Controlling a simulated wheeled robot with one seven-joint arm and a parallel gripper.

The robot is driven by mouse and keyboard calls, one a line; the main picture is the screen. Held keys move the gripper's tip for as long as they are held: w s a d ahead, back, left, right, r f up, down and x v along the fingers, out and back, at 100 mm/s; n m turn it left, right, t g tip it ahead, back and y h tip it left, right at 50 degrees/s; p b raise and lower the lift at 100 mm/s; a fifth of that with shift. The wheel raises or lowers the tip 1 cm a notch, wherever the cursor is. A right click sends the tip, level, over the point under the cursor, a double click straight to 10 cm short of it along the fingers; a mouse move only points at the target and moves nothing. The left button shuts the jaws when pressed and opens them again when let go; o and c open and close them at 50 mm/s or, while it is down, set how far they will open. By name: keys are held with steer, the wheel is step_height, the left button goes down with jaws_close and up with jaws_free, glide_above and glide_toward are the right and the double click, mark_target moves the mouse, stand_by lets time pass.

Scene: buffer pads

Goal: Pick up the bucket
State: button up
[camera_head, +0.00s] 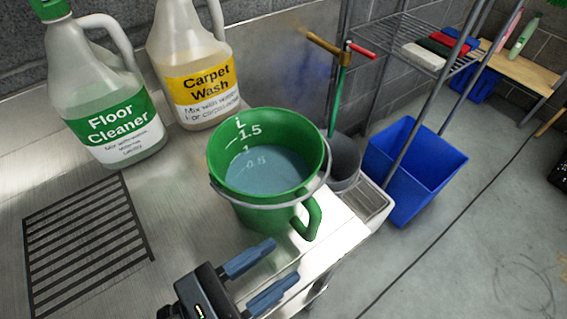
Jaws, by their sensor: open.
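The green bucket (234,187) stands upright on the metal counter, near its right edge. It holds bluish liquid and has white volume marks inside. Its green side handle (312,220) points to the lower right, toward the counter's edge. A thin grey bail lies around its outside below the rim. My gripper (261,277) is at the bottom of the view, below and in front of the bucket. Its two blue-grey fingers are apart, with nothing between them. The fingers point right and show a visible gap from the side handle.
A Floor Cleaner jug (118,128) and a Carpet Wash jug (196,84) stand behind the bucket. A black striped grid (85,243) marks the counter at left. A blue bin (424,165), a wire shelf and a green-handled tool stand beyond the counter's right edge.

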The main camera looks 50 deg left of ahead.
mark_target(307, 236)
steer(key=shift+w+a+r, duration=0.1)
steer(key=shift+w+a, duration=0.05)
steer(key=shift+w, duration=0.2)
steer(key=w, duration=0.7)
steer(key=shift+w+p, duration=0.15)
steer(key=shift+p, duration=0.15)
steer(key=shift+c, duration=0.2)
jaws_close()
steer(key=shift+f, duration=0.2)
stand_by(0.4)
steer(key=shift+r, duration=0.15)
